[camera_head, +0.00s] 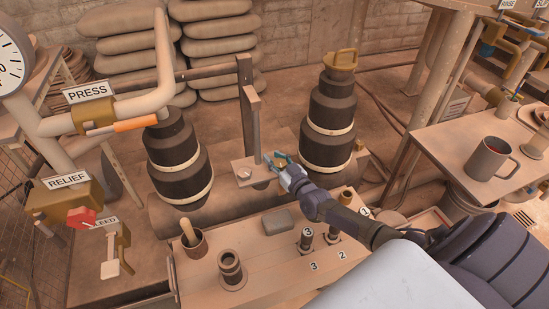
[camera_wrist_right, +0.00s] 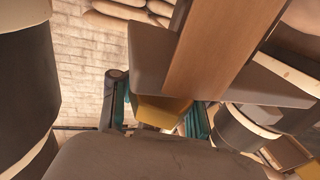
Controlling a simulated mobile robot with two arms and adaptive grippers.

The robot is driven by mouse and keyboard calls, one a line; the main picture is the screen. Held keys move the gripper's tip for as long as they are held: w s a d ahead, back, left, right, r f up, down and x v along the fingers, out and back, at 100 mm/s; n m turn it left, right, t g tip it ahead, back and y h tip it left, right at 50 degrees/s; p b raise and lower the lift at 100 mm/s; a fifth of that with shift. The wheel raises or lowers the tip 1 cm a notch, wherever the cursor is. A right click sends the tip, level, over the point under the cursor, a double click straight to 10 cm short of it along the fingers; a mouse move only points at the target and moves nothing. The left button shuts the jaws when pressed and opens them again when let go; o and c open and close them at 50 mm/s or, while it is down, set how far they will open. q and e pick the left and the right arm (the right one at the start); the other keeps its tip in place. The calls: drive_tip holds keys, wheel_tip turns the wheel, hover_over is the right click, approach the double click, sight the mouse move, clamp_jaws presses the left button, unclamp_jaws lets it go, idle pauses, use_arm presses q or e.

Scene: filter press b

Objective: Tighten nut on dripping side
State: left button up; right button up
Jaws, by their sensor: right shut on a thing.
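My right gripper (camera_head: 279,161), with teal fingertips, is at the right end of a small beige plate (camera_head: 262,178) at the foot of an upright post (camera_head: 250,115). It is shut on a brass-yellow piece that looks like a nut, and the fingers hide most of it. In the right wrist view this yellow piece (camera_wrist_right: 163,111) sits between the teal fingers, below the post (camera_wrist_right: 225,45). A pale nut-like piece (camera_head: 244,173) is at the plate's left end, apart from my gripper. No drip can be made out. My left gripper is not in view.
Dark stacked cylinders stand left (camera_head: 174,157) and right (camera_head: 328,115) of the post. The bench (camera_head: 260,268) in front holds a cup (camera_head: 194,241), a grey block (camera_head: 277,222) and numbered sockets with tools. A mug (camera_head: 490,158) stands on a side table at right.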

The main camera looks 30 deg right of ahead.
drive_tip(key=shift+s+d+f, duration=0.15)
drive_tip(key=shift+d+f, duration=0.05)
drive_tip(key=shift+f, duration=0.05)
drive_tip(key=o, duration=0.8)
drive_tip(key=shift+o, duration=0.5)
drive_tip(key=shift+s+d+r, duration=0.1)
drive_tip(key=shift+s, duration=0.05)
drive_tip(key=shift+r, duration=0.1)
drive_tip(key=shift+a+r, duration=0.1)
drive_tip(key=shift+a, duration=0.1)
drive_tip(key=shift+w+r, duration=0.2)
drive_tip(key=shift+r, duration=0.05)
wheel_tip(320, 180, up, 9)
drive_tip(key=shift+r, duration=0.2)
drive_tip(key=shift+s, duration=0.1)
